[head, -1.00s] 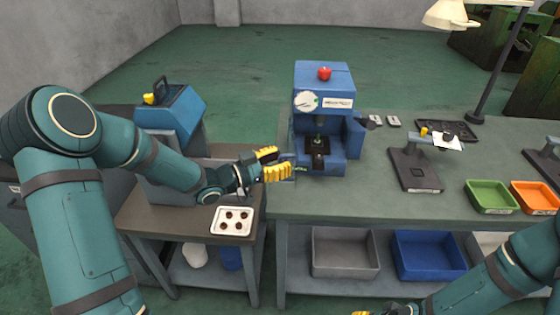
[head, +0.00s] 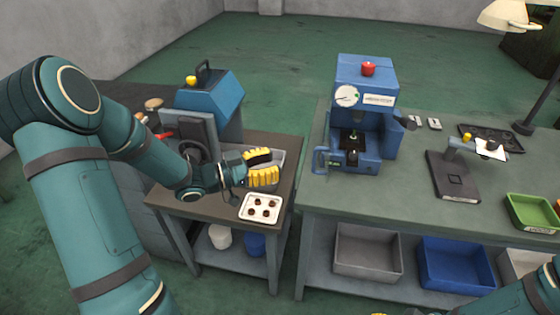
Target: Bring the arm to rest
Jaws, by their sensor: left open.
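My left gripper (head: 263,167) has yellow-padded fingers that stand apart with nothing between them. It is above the small brown-topped table, in front of a grey tray (head: 278,160) and just beyond a white tray (head: 248,215) with several dark round pieces. My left arm reaches in from the left edge, bent at the elbow. My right arm shows only as a teal link at the bottom right. A small yellow bit at the bottom edge may belong to my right gripper (head: 380,314); its fingers are cut off.
A blue press (head: 365,85) with a red knob stands on the green-topped bench (head: 400,200), right of my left gripper. A blue-hooded machine (head: 210,100) stands behind my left forearm. A black stand (head: 455,175) and green bin (head: 530,212) are further right. Bins sit below.

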